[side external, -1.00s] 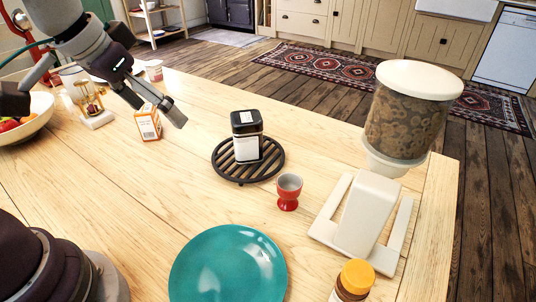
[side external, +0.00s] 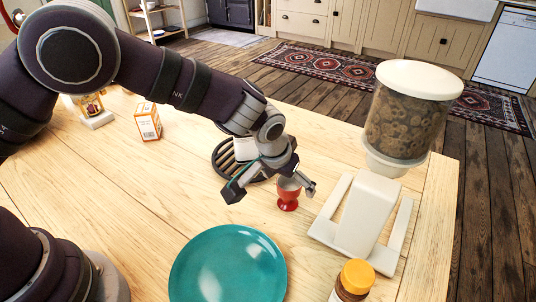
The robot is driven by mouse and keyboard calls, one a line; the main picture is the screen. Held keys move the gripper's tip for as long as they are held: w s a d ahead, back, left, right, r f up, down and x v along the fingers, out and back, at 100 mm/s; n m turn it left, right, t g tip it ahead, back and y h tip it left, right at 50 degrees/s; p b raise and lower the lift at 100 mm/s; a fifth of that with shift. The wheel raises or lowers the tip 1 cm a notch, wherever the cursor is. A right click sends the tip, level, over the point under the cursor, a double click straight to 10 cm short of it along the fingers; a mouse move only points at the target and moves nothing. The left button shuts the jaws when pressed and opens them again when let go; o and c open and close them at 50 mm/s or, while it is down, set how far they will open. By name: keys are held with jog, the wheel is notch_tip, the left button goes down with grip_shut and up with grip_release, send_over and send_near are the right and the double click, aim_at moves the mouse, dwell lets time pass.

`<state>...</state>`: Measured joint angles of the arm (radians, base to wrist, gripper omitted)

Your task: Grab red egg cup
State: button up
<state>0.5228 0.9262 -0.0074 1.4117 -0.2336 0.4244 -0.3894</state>
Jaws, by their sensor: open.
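The red egg cup (side external: 288,197) stands upright on the wooden table, between the black trivet and the cereal dispenser. I cannot tell whether either finger touches the cup.
A white cereal dispenser (side external: 366,215) stands close on the right. A teal plate (side external: 228,268) and a yellow-capped jar (side external: 355,277) are in front. An orange-white box (side external: 148,122) stands at the back left.

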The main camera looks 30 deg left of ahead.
jog(key=shift+w+f, duration=0.3)
jog(key=shift+f, duration=0.3)
jog(key=c, duration=1.3)
jog(key=shift+o, duration=0.2)
